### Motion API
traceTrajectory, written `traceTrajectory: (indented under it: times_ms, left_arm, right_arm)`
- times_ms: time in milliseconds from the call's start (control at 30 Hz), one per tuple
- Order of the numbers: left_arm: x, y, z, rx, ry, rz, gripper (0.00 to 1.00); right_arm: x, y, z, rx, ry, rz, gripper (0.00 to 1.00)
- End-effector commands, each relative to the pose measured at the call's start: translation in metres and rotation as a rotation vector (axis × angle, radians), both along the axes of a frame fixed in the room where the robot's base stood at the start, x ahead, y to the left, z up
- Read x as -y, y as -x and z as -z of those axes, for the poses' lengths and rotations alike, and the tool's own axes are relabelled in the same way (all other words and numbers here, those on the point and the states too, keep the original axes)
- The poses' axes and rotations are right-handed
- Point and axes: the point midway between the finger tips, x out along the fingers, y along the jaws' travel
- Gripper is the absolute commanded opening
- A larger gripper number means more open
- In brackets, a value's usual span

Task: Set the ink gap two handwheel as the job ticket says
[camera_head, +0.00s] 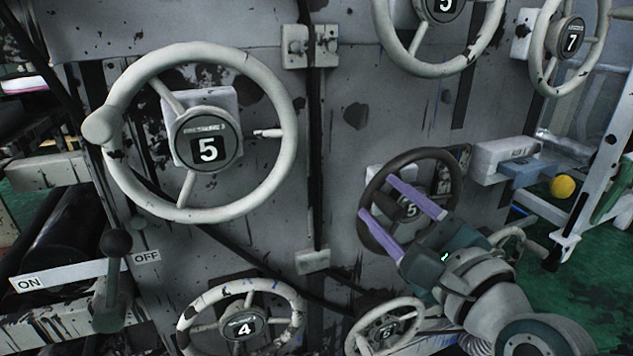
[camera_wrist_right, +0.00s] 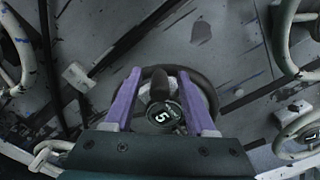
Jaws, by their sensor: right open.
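A dark handwheel (camera_head: 447,155) on the grey panel shows a 5 on its hub; in the wrist view its hub (camera_wrist_right: 162,115) also shows a 5. Its label is too small to read, so I cannot tell if it is ink gap two. My right gripper (camera_head: 378,198) is open at this wheel, its purple fingers reaching over the rim from the lower right. In the wrist view the fingers (camera_wrist_right: 162,72) stand on either side of the wheel's dark knob (camera_wrist_right: 162,84); contact cannot be told. My left gripper and a job ticket are not in view.
A large pale handwheel (camera_head: 275,80) shows 5 at left. Other pale handwheels show 4 (camera_head: 243,327), apparently 6 (camera_head: 388,333), 5 (camera_head: 446,7) and 7 (camera_head: 572,42). A dark-knobbed lever (camera_head: 116,243) stands between ON and OFF labels. A yellow ball (camera_head: 562,187) sits at right.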

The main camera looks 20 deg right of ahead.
Motion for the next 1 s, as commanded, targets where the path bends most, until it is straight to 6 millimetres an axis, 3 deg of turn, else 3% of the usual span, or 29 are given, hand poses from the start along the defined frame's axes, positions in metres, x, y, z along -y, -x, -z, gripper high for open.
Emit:
traceTrajectory:
  times_ms: [167,600,1000]
  left_arm:
    - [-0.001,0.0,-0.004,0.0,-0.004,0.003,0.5]
    - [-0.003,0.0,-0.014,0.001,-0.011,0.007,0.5]
    - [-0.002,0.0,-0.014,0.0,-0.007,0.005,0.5]
  right_arm:
    - [0.001,0.012,0.0,-0.003,0.0,0.0,0.56]
    - [0.007,0.091,0.0,-0.002,0.001,-0.001,0.56]
    - [0.008,0.099,0.0,0.0,0.0,0.0,0.56]
